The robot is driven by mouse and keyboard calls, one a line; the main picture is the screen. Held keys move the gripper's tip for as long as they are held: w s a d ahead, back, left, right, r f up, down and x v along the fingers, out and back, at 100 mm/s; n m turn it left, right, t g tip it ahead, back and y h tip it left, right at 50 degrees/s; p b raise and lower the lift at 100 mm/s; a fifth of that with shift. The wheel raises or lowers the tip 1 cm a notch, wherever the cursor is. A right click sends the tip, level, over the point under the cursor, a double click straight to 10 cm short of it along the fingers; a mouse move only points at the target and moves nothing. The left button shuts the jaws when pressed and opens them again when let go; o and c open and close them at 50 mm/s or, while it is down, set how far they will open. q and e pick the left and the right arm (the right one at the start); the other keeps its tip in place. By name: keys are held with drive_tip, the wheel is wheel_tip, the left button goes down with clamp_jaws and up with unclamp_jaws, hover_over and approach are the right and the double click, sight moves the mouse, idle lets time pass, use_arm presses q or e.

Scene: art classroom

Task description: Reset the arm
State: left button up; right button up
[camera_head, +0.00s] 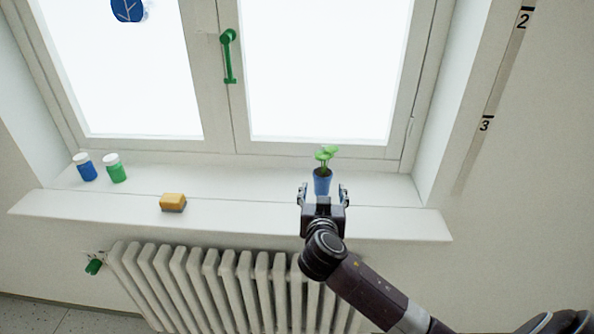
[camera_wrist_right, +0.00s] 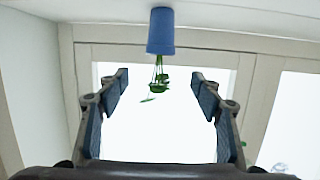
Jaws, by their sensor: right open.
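My right gripper (camera_head: 322,189) is open at the front of the white windowsill, its arm coming in from the lower right. A small blue pot (camera_head: 322,181) with a green plant (camera_head: 326,155) stands upright on the sill, just beyond the fingers. In the right wrist view the picture is upside down: the blue pot (camera_wrist_right: 160,32) is at the top centre, ahead of the spread fingers (camera_wrist_right: 160,78). Nothing is held between them. The pot's lower front is partly hidden by the gripper in the head view. My left gripper is not in view.
The windowsill (camera_head: 250,212) holds a yellow sponge (camera_head: 173,201), a blue jar (camera_head: 86,169) and a green jar (camera_head: 115,170) to the left. A white radiator (camera_head: 215,280) is below. The window with its green handle (camera_head: 229,58) is behind. The sill between sponge and pot is clear.

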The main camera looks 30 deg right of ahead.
drive_tip(key=s+a+f+n+g+y, duration=0.2)
drive_tip(key=s+a+f+g, duration=0.15)
drive_tip(key=s+f, duration=0.35)
drive_tip(key=s+a+f+n+g+y, duration=0.2)
drive_tip(key=s+a+f, duration=0.2)
drive_tip(key=s+f, duration=0.35)
drive_tip(key=s+a+f+n+g+y, duration=0.2)
drive_tip(key=s+a, duration=0.2)
drive_tip(key=s, duration=0.5)
drive_tip(key=s+a+f+n+g+y, duration=0.2)
drive_tip(key=s+a, duration=0.3)
drive_tip(key=s, duration=0.4)
wheel_tip(320, 180, down, 28)
drive_tip(key=s+g+b, duration=0.1)
drive_tip(key=s+b, duration=0.1)
drive_tip(key=b, duration=0.1)
drive_tip(key=s+d+f+g+b, duration=0.1)
drive_tip(key=s+d+f, duration=0.2)
drive_tip(key=s+f, duration=1.3)
wheel_tip(320, 180, down, 2)
drive_tip(key=shift+s+d+f+n+b, duration=0.15)
drive_tip(key=shift+s+n+b, duration=0.2)
drive_tip(key=shift+n+b, duration=0.05)
